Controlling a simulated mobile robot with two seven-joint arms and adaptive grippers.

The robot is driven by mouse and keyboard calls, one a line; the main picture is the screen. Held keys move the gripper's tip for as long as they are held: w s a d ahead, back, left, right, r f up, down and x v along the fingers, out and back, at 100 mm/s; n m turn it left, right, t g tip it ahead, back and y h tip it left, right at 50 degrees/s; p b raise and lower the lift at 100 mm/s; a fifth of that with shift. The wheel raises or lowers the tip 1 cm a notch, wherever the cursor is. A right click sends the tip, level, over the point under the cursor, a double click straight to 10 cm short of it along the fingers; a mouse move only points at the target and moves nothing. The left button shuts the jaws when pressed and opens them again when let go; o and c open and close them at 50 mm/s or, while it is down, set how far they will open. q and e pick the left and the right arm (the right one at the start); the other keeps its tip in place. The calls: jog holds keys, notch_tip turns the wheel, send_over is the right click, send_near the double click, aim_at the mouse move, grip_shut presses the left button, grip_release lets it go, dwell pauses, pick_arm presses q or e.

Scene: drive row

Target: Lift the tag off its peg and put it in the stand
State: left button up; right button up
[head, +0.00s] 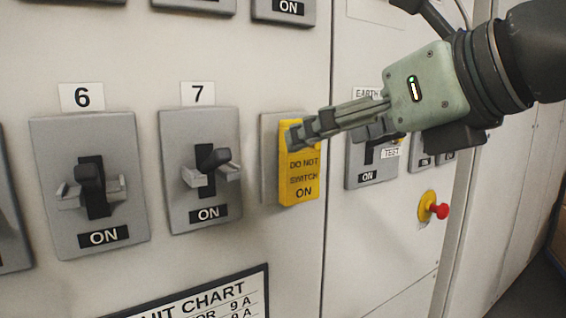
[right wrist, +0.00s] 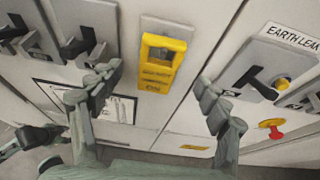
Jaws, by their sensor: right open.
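The yellow tag (head: 302,180), marked DO NOT SWITCH ON, hangs upright against a grey plate (head: 269,160) right of switch 7. Its peg cannot be made out. In the right wrist view the tag (right wrist: 157,82) has an opening near its top and shows beyond the fingers, between them. My right gripper (head: 299,134) is open and empty, its fingers in front of the tag's upper part in the head view. In the right wrist view its fingers (right wrist: 160,84) are spread wide. A dark jointed part at lower left there looks like my left gripper (right wrist: 32,140); its jaws are unclear. I cannot make out a stand.
Switch 6 (head: 88,180) and switch 7 (head: 207,170) stick out left of the tag. An earth leakage unit (right wrist: 262,75) and a red emergency button (head: 438,211) are to the right. A framed chart (head: 200,297) is below. The panel under the tag is clear.

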aim_at(303, 150)
jog(key=x, duration=0.4)
jog(key=p+x, duration=0.1)
jog(key=x, duration=0.2)
jog(key=shift+s+f, duration=0.15)
jog(key=shift+f, duration=0.1)
jog(key=shift+w+f, duration=0.15)
jog(key=shift+w, duration=0.05)
pick_arm(q)
jog(key=shift+x, duration=1.2)
jog(key=shift+d, duration=0.25)
pick_arm(e)
jog(key=shift+c, duration=0.4)
jog(key=c, duration=1.2)
pick_arm(q)
jog(key=shift+d+r, duration=0.1)
pick_arm(e)
jog(key=shift+r, duration=0.2)
